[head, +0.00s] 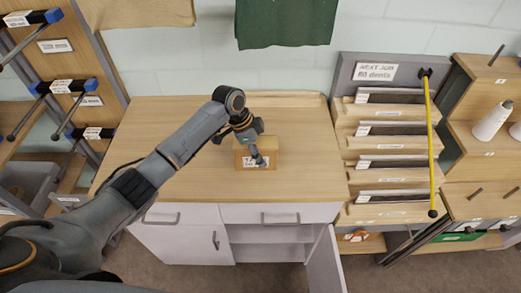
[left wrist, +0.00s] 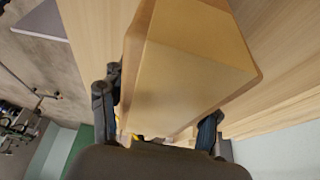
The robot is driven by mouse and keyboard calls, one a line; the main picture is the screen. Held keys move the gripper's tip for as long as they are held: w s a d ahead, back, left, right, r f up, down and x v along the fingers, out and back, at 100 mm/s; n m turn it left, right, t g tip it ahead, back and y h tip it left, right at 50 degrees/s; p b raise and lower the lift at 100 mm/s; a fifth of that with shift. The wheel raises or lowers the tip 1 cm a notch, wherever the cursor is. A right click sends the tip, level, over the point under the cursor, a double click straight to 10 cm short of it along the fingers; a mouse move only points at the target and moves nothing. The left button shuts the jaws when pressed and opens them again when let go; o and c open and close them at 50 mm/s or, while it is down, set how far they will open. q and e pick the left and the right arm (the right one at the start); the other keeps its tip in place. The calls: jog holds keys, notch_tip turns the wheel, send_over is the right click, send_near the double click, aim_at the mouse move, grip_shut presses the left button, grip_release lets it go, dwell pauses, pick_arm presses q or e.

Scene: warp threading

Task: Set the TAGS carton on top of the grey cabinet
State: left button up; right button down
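The TAGS carton (head: 262,151) is a small tan box with a white label, over the middle of the wooden top (head: 190,125) of a unit with light grey fronts. My left gripper (head: 257,160) is at the carton and covers part of its label. In the left wrist view the carton (left wrist: 185,80) fills the space between the two fingers (left wrist: 160,115), which look pressed to its sides. I cannot tell whether the carton is lifted off the top. The grey fronts (head: 180,243) have drawers and doors, and the right door is open. My right gripper is out of view.
The open door (head: 325,262) juts forward below the top. A rack (head: 385,160) of slotted boards with a yellow rod (head: 430,145) stands close on the right. A wooden frame with pegs (head: 75,85) stands on the left. The wooden top around the carton is clear.

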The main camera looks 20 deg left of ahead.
pick_arm(q)
jog(key=o, duration=0.3)
jog(key=shift+o, duration=0.2)
jog(key=shift+r, duration=0.1)
jog(key=shift+r, duration=0.2)
jog(key=b+v, duration=0.2)
jog(key=v, duration=0.9)
jog(key=shift+s+a+r, duration=0.1)
jog(key=shift+a+r, duration=0.05)
jog(key=shift+r, duration=0.2)
